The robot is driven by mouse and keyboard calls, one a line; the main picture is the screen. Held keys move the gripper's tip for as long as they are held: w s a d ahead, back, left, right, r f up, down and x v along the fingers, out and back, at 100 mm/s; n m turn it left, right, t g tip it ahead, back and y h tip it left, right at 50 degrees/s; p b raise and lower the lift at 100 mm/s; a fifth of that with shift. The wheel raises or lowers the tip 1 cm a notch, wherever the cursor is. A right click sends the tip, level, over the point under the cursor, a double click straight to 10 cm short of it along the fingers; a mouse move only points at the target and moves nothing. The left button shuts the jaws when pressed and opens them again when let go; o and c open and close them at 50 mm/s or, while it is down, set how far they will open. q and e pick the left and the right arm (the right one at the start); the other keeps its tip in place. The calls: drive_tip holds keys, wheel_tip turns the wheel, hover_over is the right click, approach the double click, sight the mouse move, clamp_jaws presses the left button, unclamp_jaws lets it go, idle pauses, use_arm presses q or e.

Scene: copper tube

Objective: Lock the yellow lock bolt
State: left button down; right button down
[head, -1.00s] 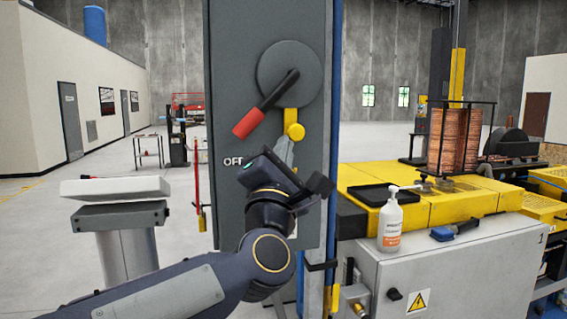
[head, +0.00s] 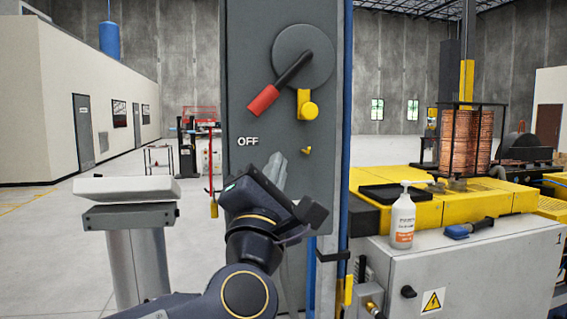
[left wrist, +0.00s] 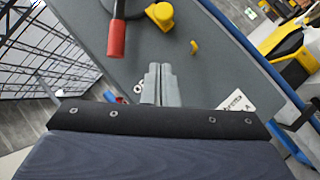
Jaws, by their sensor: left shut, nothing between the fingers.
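The yellow lock bolt (head: 307,108) is on the grey switch panel (head: 243,70), just below the round dial. It has a plate and a round knob, and also shows in the left wrist view (left wrist: 162,14). A small yellow hook (head: 307,150) sticks out below it, also in the left wrist view (left wrist: 194,46). The red-handled lever (head: 265,99) points down-left toward "OFF". My left gripper (head: 279,160) is shut and empty, below and left of the bolt and apart from it. Its closed fingers (left wrist: 161,72) show in the left wrist view. My right gripper is not in view.
Right of the panel are a blue post (head: 347,90), a grey cabinet (head: 470,275), a white pump bottle (head: 403,218) and a yellow machine top (head: 450,203). A grey pedestal (head: 125,217) stands left. Floor between pedestal and panel is mostly clear.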

use_arm(q)
drive_tip(key=shift+b+v, duration=0.3)
drive_tip(key=shift+v, duration=1.6)
drive_tip(key=shift+r, duration=0.15)
drive_tip(key=shift+a, duration=0.1)
